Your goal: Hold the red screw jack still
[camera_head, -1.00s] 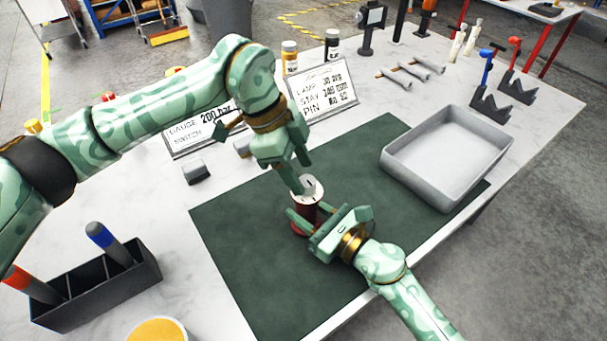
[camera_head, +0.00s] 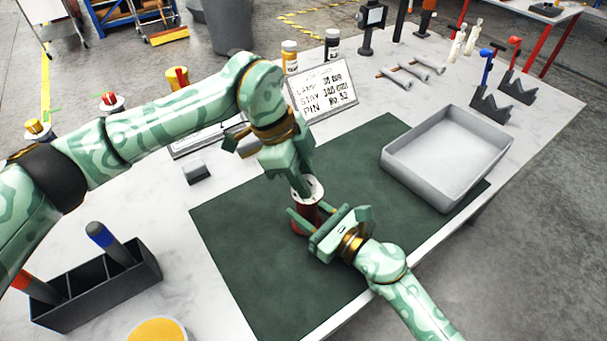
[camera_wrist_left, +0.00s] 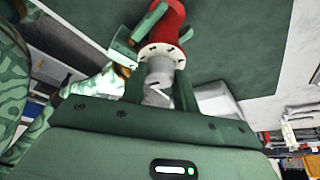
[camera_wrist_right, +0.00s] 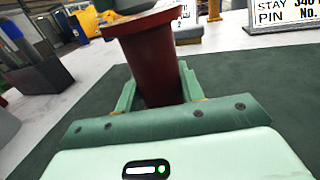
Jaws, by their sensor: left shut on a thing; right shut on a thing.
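The red screw jack (camera_head: 301,229) stands upright on the dark green mat (camera_head: 245,250). It has a pale round plate on top. My right gripper (camera_head: 309,217) is shut around its red body from the front right; the red body also fills the space between the jaws in the right wrist view (camera_wrist_right: 152,62). My left gripper (camera_head: 304,184) is above the jack, shut on a grey cylindrical piece (camera_wrist_left: 160,80) at the centre of the pale plate (camera_wrist_left: 158,51). In the head view the left fingers hide most of that piece.
A grey tray (camera_head: 400,165) lies right of the jack. A written sign (camera_head: 322,90) and a small dark block (camera_head: 196,172) are behind. A black holder (camera_head: 110,290) with handled tools stands front left. The mat's front left part is clear.

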